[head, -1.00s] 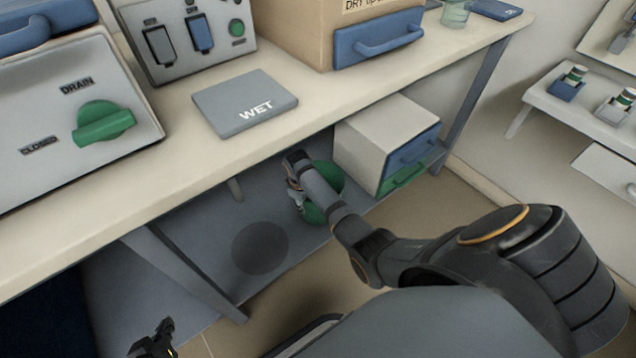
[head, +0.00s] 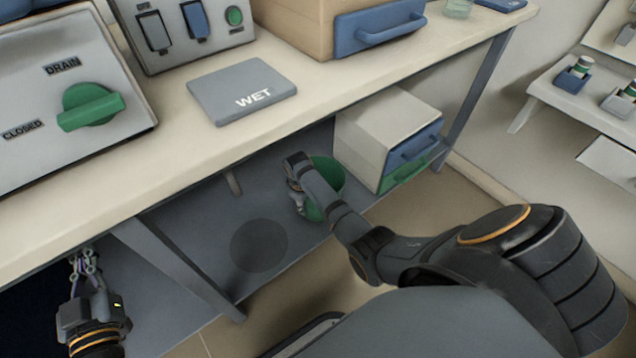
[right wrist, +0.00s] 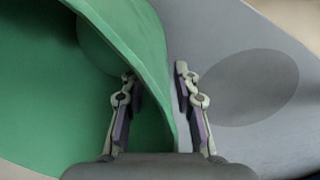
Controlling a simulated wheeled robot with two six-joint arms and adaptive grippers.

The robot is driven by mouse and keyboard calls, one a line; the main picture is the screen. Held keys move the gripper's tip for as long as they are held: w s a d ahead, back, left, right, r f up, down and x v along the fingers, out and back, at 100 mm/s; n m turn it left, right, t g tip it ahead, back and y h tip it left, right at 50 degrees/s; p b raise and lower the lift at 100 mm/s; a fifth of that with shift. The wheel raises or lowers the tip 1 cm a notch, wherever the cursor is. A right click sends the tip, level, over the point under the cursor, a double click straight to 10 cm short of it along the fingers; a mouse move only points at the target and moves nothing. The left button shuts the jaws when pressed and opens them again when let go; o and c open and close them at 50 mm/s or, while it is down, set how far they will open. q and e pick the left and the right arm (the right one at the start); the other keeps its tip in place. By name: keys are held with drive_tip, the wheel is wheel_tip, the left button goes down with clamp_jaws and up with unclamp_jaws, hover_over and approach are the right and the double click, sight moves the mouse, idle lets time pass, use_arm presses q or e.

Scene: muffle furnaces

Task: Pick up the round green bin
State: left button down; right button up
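The round green bin (head: 329,180) stands below the bench, beside the white drawer unit, partly hidden by my right arm. My right gripper (head: 297,196) is at the bin's left side. In the right wrist view, the green bin (right wrist: 40,120) fills the left side. Its wall runs between the two fingers of my right gripper (right wrist: 155,85), one finger inside the bin and one outside. The fingers are parted, and a gap shows beside the wall. My left gripper (head: 84,262) is at the lower left, away from the bin; its finger opening is unclear.
The bench (head: 330,98) overhangs the bin, with a bench leg (head: 180,265) to the left. A drawer unit (head: 385,135) stands close on the right. A dark round patch (head: 258,245) lies on the grey mat (head: 195,215). A grey WET pad (head: 235,90) lies on the bench.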

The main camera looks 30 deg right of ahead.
clamp_jaws()
idle(0.6)
